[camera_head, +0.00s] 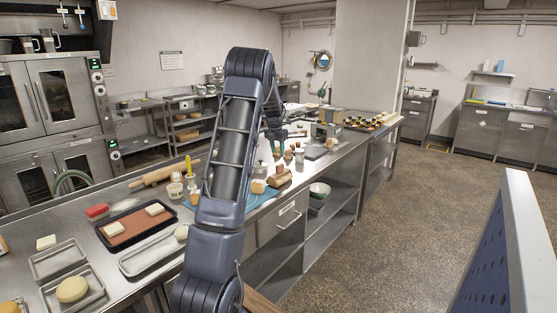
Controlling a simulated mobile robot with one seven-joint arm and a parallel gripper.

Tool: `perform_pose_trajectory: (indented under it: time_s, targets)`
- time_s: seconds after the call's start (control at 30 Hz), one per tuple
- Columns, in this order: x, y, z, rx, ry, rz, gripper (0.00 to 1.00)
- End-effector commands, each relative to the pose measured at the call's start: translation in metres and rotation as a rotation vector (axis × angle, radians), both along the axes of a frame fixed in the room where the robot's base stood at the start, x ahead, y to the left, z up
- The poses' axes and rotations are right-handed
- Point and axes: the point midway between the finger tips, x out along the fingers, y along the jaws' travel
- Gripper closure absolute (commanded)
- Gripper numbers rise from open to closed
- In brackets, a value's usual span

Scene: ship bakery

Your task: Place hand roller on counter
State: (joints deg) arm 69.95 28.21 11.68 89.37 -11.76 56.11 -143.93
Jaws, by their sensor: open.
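A light wooden rolling pin (164,173) lies on the long steel counter (127,184), left of my arm; it is the roller I can make out. My arm rises in the middle of the view and covers part of the counter. My gripper (284,133), dark and small in the picture, shows just right of the arm's upper end, over the far part of the counter. It is open, and I see nothing held in it. Its fingers are partly lost against the clutter behind.
A tray with a reddish-brown mat (132,231), metal trays (60,262) and a red block (97,211) crowd the near counter. Bread (280,179), jars and a scale (318,150) stand right of my arm.

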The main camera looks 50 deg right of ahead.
Motion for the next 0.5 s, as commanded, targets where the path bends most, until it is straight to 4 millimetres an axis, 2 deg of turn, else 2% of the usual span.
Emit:
perform_pose_trajectory:
  time_s: [0.13, 0.4, 0.5]
  targets:
    - [0.0, 0.002, 0.016, -0.003, -0.001, 0.001, 0.58]
    - [0.001, 0.004, 0.023, -0.002, 0.0, 0.001, 0.58]
    - [0.007, 0.013, 0.029, -0.006, -0.005, -0.01, 0.58]
